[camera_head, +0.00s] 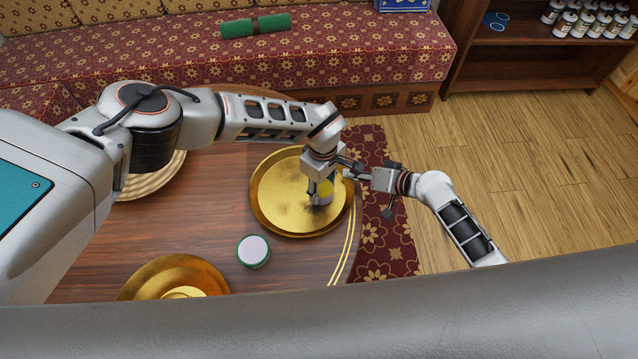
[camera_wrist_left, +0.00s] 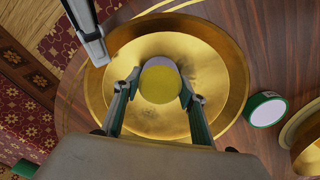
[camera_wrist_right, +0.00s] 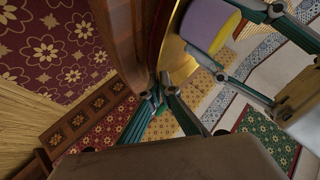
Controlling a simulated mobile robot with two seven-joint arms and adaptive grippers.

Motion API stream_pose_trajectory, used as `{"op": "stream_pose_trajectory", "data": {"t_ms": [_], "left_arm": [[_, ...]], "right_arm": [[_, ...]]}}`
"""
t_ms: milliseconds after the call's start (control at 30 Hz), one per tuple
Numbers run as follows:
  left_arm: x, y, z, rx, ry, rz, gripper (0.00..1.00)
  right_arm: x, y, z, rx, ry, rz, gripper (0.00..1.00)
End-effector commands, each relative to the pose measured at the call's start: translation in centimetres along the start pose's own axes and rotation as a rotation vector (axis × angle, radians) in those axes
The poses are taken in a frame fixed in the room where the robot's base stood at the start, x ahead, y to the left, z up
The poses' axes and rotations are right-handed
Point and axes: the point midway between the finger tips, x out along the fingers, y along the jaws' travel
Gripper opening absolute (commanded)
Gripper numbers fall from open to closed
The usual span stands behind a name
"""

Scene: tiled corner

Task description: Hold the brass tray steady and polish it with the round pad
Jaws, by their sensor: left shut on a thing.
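The brass tray (camera_head: 275,205) lies on the round wooden table near its right edge. My left gripper (camera_wrist_left: 160,88) is shut on the round pad (camera_wrist_left: 160,80), with a finger on each side. The pad has a yellow top and a purple lower part, which shows in the right wrist view (camera_wrist_right: 203,22). The pad is over the tray's right half; whether it touches the brass is unclear. My right gripper (camera_head: 347,173) is at the tray's right rim, fingertips close together. In the right wrist view its tips (camera_wrist_right: 160,82) are by the rim, and their hold on it is unclear.
A green-sided round tin with a pale top (camera_head: 253,251) stands in front of the tray. A patterned sofa (camera_head: 350,62) lies beyond the table.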

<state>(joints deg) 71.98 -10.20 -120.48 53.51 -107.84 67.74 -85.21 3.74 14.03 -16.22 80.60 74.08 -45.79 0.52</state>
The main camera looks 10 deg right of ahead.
Motion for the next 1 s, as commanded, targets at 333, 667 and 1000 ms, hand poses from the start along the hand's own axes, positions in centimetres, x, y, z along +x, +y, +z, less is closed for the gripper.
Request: {"op": "stream_pose_trajectory", "data": {"t_ms": [333,667,1000], "left_arm": [[0.2,-1.8,1.1,-0.001,-0.005,-0.011,0.24],[0.0,-3.4,-1.1,-0.003,0.0,-0.01,0.24],[-0.1,-4.1,-1.9,-0.003,-0.001,-0.006,0.24]], "right_arm": [[0.1,-0.1,-0.1,0.0,0.001,-0.002,0.0],[0.0,-0.1,-0.1,0.0,0.001,-0.002,0.0],[0.0,-0.1,-0.1,0.0,0.001,-0.001,0.0]]}}
